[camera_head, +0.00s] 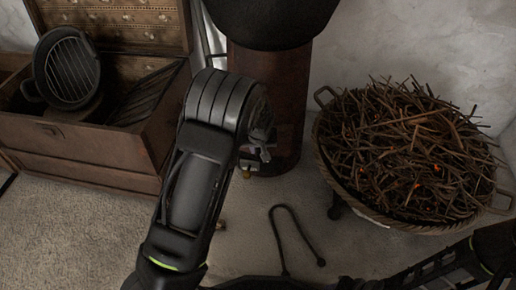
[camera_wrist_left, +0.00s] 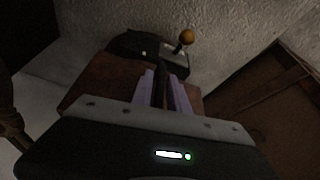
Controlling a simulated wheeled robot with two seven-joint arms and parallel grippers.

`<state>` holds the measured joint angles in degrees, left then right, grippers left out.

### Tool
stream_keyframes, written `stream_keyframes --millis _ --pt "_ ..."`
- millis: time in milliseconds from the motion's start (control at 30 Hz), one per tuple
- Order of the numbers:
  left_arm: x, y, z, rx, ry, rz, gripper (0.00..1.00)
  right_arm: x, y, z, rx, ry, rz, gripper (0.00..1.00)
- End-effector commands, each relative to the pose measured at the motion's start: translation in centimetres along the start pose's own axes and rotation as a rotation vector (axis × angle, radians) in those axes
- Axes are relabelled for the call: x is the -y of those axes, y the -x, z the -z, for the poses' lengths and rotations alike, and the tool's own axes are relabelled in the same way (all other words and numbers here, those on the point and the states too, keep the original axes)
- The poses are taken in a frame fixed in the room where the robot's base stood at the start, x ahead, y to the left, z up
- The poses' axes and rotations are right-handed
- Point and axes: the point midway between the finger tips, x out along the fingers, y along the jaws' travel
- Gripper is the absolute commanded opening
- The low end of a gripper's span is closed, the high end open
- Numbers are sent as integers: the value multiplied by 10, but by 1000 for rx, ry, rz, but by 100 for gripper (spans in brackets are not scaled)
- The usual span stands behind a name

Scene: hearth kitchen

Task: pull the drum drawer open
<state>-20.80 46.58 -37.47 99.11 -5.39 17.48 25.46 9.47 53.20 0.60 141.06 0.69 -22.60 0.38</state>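The drum (camera_head: 268,95) is a brown upright cylinder under a large black vessel, in the upper middle of the head view. My left gripper (camera_head: 257,160) is at its lower front, and my own arm covers much of that area, so the drawer front is mostly hidden. In the left wrist view the pale purple fingers of my left gripper (camera_wrist_left: 163,92) stand close together with a dark narrow piece between them. I cannot tell whether they press on it. My right gripper is not in view.
A wide basket of twigs with glowing spots (camera_head: 410,155) stands at the right. An open wooden chest (camera_head: 75,145) with a round grill pan (camera_head: 70,68) is at the left. A bent dark rod (camera_head: 290,235) lies on the floor. My right arm shows at the lower right.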

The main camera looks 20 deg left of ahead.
Motion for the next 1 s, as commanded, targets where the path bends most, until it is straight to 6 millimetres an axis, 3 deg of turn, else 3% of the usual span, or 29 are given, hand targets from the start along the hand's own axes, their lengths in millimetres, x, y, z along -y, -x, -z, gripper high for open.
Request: stream_keyframes --millis 233,1000 --pt "0 0 0 0 0 0 0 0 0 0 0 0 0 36" --pt "0 0 0 0 0 0 0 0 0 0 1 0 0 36"
